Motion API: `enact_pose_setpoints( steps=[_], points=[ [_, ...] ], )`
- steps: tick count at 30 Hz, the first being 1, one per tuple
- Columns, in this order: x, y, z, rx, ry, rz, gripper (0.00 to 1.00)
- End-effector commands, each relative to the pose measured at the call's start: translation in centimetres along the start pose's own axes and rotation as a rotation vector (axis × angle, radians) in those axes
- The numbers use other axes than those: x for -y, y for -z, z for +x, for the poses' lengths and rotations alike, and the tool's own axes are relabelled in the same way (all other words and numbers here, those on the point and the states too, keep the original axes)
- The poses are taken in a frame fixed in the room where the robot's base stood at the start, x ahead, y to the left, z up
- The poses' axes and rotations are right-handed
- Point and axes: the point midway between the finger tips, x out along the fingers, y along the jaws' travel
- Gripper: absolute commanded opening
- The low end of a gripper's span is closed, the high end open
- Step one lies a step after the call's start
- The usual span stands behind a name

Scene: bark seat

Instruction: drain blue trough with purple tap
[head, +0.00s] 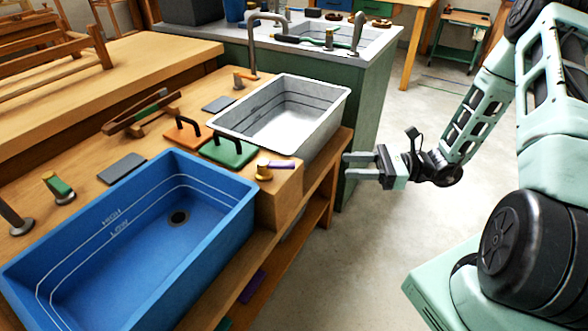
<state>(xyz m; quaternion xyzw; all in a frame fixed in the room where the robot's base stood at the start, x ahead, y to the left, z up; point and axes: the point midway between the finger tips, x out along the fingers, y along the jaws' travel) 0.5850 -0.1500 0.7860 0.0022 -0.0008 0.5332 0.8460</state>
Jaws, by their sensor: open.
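Another purple piece (252,287) shows below the bench top, partly hidden. My gripper (347,166) is open and empty, right of the bench and apart from both purple pieces.
The white trough (325,110) stands behind the block. Orange (183,139) and green (228,152) plates with black handles lie beside it. A green counter with a sink (345,42) stands behind. The floor (345,265) right of the bench is clear.

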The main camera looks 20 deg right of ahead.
Motion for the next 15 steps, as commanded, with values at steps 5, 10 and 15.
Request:
enact_pose_setpoints(
  steps=[5,10,15],
  points=[
    [-0.2,0.0,3.4,-0.001,-0.008,-0.001,0.42],
    [-0.3,0.0,7.0,-0.002,-0.009,-0.001,0.42],
    [-0.3,0.0,10.5,-0.002,-0.009,-0.002,0.42]
  ],
)
